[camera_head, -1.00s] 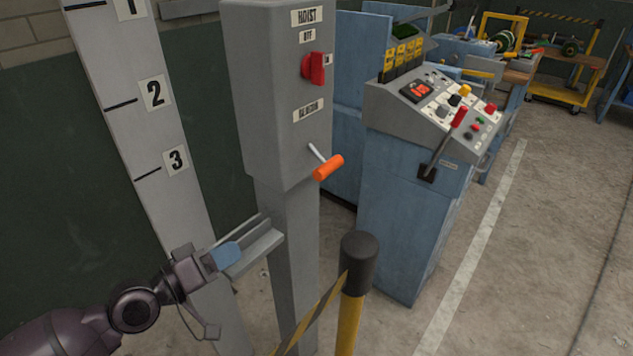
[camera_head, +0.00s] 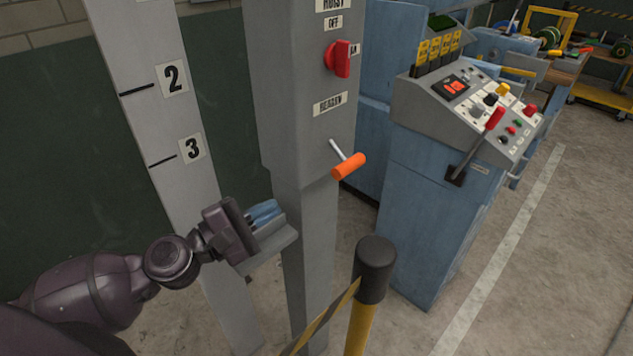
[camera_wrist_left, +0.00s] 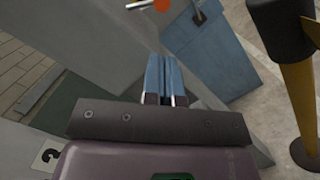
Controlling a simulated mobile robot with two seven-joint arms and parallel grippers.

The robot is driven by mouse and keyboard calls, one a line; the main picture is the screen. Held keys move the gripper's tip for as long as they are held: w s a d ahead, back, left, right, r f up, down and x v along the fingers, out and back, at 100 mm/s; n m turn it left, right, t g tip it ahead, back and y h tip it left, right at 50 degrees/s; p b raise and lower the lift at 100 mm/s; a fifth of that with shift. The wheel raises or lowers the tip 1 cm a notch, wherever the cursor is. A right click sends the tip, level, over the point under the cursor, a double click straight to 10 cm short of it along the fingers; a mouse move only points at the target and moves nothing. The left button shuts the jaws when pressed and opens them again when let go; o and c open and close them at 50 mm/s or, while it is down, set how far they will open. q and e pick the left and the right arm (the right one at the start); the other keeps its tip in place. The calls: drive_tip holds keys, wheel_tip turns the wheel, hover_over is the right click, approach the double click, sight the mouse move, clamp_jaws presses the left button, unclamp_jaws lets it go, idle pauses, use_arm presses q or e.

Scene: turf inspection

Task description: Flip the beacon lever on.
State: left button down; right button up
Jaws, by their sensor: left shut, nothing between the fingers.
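The beacon lever (camera_head: 349,165) has an orange grip on a thin metal rod. It sticks out of the front of the grey hoist box (camera_head: 300,120), below a partly legible label (camera_head: 330,104) that seems to read BEACON. The lever also shows at the top of the left wrist view (camera_wrist_left: 160,4), partly cut off. My left gripper (camera_head: 270,212) is shut and empty, with its blue fingers together. It is below and left of the lever, apart from it, in front of the grey post. Its fingers also show in the left wrist view (camera_wrist_left: 165,78). My right gripper is not in view.
A red rotary switch (camera_head: 338,59) sits above the lever. A black-topped yellow post (camera_head: 374,268) with striped tape stands at the front. A blue control console (camera_head: 425,200) with a red-handled lever stands to the right. A numbered white board (camera_head: 165,110) is at left.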

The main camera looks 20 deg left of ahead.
use_arm(q)
drive_tip(key=shift+w+d, duration=0.1)
drive_tip(key=shift+w, duration=0.05)
drive_tip(key=p, duration=0.2)
approach(340, 155)
drive_tip(key=shift+w+d+f, duration=0.2)
drive_tip(key=shift+d+f, duration=0.2)
drive_tip(key=shift+f, duration=0.1)
drive_tip(key=shift+w+d+f, duration=0.15)
drive_tip(key=shift+d+f, duration=0.3)
drive_tip(key=shift+f, duration=0.1)
drive_tip(key=shift+x, duration=1.1)
drive_tip(key=shift+s+d+n+p, duration=0.1)
drive_tip(key=shift+d+n+p, duration=0.05)
drive_tip(key=shift+n+p, duration=0.15)
drive_tip(key=shift+d+r+n+t+p, duration=0.2)
drive_tip(key=shift+n+t+p, duration=0.15)
drive_tip(key=shift+n, duration=0.25)
